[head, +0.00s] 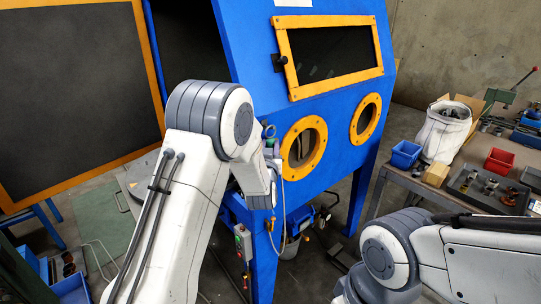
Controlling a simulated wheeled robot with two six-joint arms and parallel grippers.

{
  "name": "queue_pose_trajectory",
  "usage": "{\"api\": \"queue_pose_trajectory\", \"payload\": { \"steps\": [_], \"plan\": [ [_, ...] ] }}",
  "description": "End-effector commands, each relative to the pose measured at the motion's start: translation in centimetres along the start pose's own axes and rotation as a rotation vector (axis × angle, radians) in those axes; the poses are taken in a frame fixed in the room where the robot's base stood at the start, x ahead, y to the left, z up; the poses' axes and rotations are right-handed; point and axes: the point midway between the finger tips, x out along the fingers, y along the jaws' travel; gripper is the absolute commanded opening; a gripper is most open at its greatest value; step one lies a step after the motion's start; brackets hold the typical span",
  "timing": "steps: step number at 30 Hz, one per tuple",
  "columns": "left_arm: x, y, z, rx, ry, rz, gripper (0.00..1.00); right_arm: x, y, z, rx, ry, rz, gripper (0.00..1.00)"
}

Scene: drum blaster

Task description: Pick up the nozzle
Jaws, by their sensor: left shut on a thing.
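My left gripper (271,152) is small and partly hidden behind my own left wrist, close to the front of the blue blasting cabinet (335,115). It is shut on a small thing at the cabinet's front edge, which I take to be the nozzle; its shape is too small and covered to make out. A thin pale hose (284,205) hangs down from beside the gripper. My right arm comes in at the lower right, and its gripper is outside the picture.
The cabinet has two orange-ringed arm holes (304,148) and an orange-framed window (335,50). Its large orange-edged door (75,90) stands open at left.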

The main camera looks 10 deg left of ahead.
Motion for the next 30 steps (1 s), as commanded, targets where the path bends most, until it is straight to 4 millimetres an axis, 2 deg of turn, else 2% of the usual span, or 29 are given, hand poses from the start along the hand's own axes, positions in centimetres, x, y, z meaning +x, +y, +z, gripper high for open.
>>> {"api": "queue_pose_trajectory", "payload": {
  "steps": [5,10,17,24,30],
  "plan": [
    [0.0,0.0,-0.4,-0.001,0.002,0.000,0.00,0.2,0.0,0.0,0.000,0.000,0.000,0.58],
    [0.0,0.0,-1.7,-0.001,0.005,0.000,0.00,0.8,0.1,0.0,0.000,0.000,0.000,0.58],
    [-3.8,4.1,-1.2,-0.001,0.003,0.008,0.00,2.5,0.2,0.1,0.000,0.000,0.000,0.58],
    [-8.7,8.9,-1.3,-0.002,0.002,0.008,0.00,4.1,0.3,0.2,0.000,0.000,0.000,0.58],
    [-11.4,11.5,-1.4,-0.001,0.001,0.004,0.00,4.7,0.3,0.2,0.000,0.000,0.000,0.58]
  ]
}}
